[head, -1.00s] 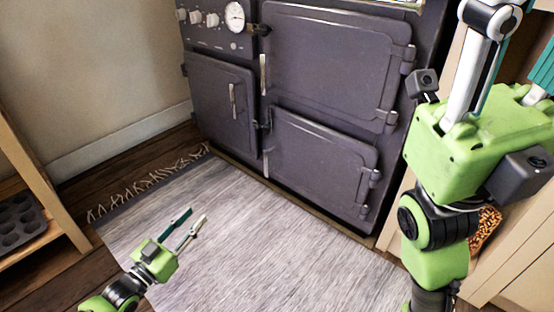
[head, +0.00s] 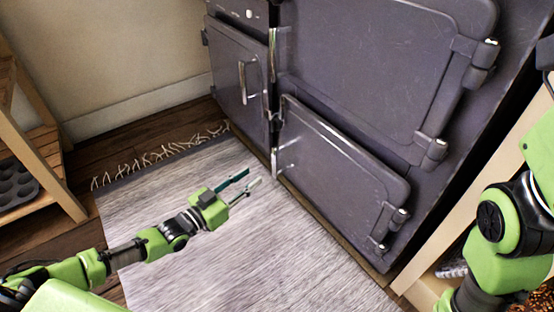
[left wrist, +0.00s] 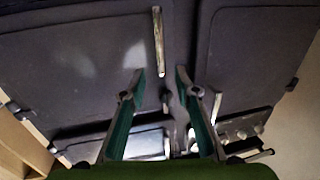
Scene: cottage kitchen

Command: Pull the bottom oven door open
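The bottom oven door (head: 335,175) is the dark grey lower right door of the range and looks shut. Its upright metal handle (head: 275,163) is at its left edge, with hinges at its right. My left gripper (head: 254,177) is open and empty, low over the rug, with its fingertips pointing at this handle from a little to the left. In the left wrist view, which looks upside down, the handle (left wrist: 158,38) stands beyond the gap between the open fingers (left wrist: 160,74). My right arm is at the right edge of the head view; its fingers are out of frame.
A larger door (head: 365,65) is above, and a smaller door (head: 238,75) with its own handle is on the left. A grey rug (head: 210,265) covers the floor. A wooden shelf (head: 35,150) stands at the left, and a pale cabinet side (head: 430,270) at the right.

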